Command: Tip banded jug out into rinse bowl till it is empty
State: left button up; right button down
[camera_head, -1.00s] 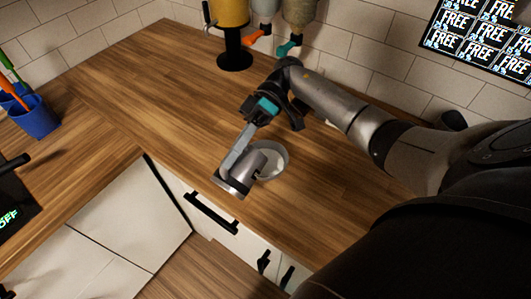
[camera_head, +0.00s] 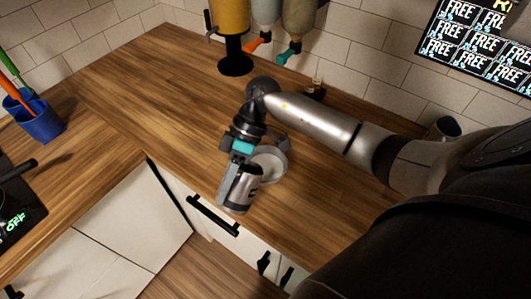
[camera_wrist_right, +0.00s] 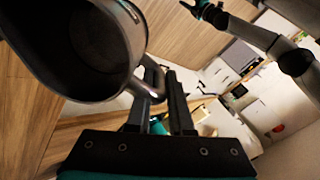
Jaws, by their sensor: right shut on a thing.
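The banded jug (camera_head: 239,193) is a metal jug with a dark band, in front of the rinse bowl in the head view. The grey rinse bowl (camera_head: 280,172) stands on the counter, partly hidden by the jug and gripper. An arm with a teal-marked end, likely my left gripper (camera_wrist_right: 196,8), shows at the top of the right wrist view; its jaws are unclear.
Dispensers (camera_head: 232,50) with coloured spouts stand along the back wall. A blue cup (camera_head: 40,120) with utensils is at the left, above a dark appliance (camera_head: 15,200). The wooden counter (camera_head: 150,100) between is clear. Drawers with black handles (camera_head: 213,215) lie below its front edge.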

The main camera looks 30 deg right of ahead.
jog(key=shift+s+a+f+t+h+p, duration=0.25)
jog(key=shift+a+h+p, duration=0.35)
jog(key=shift+p, duration=0.55)
jog(key=s+a+f+t+h+p, duration=0.2)
jog(key=a+f+t+h+p, duration=0.1)
jog(key=a+f+h+p, duration=0.2)
jog(key=shift+s+a+f+h+p, duration=0.2)
jog(key=shift+a+f+h+p, duration=0.2)
jog(key=shift+f+h+p, duration=0.45)
jog(key=shift+r+b, duration=0.15)
jog(key=shift+b, duration=0.15)
dwell(0.4)
